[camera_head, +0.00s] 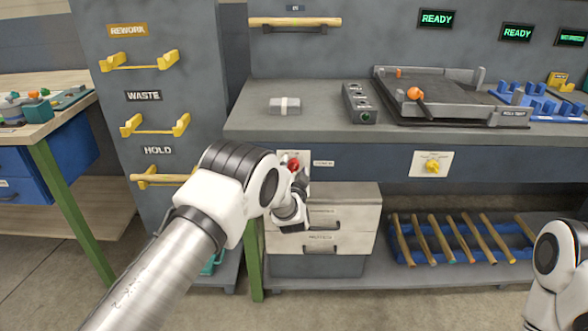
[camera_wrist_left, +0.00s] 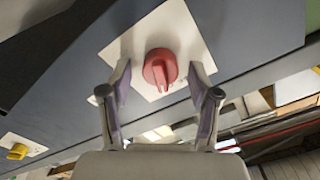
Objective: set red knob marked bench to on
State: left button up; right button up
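The red knob (camera_wrist_left: 160,69) sits on a pale square plate on the front of the grey bench. In the left wrist view it lies between and just beyond the fingers of my left gripper (camera_wrist_left: 157,95), which are open and apart from it. In the head view the red knob (camera_head: 294,165) shows beside my left gripper (camera_head: 301,182), which partly covers its plate. The label beside the plate (camera_head: 323,163) is too small to read surely. My right arm shows at the lower right, but its gripper is out of view.
A yellow knob (camera_head: 432,167) is on another plate to the right. White drawers (camera_head: 340,215) stand below the red knob. A grey cabinet (camera_head: 95,30) with yellow handles is at left. A rack of wooden rods (camera_head: 455,240) is low on the right.

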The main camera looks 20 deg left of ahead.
pick_arm(q)
jog(key=v, duration=1.2)
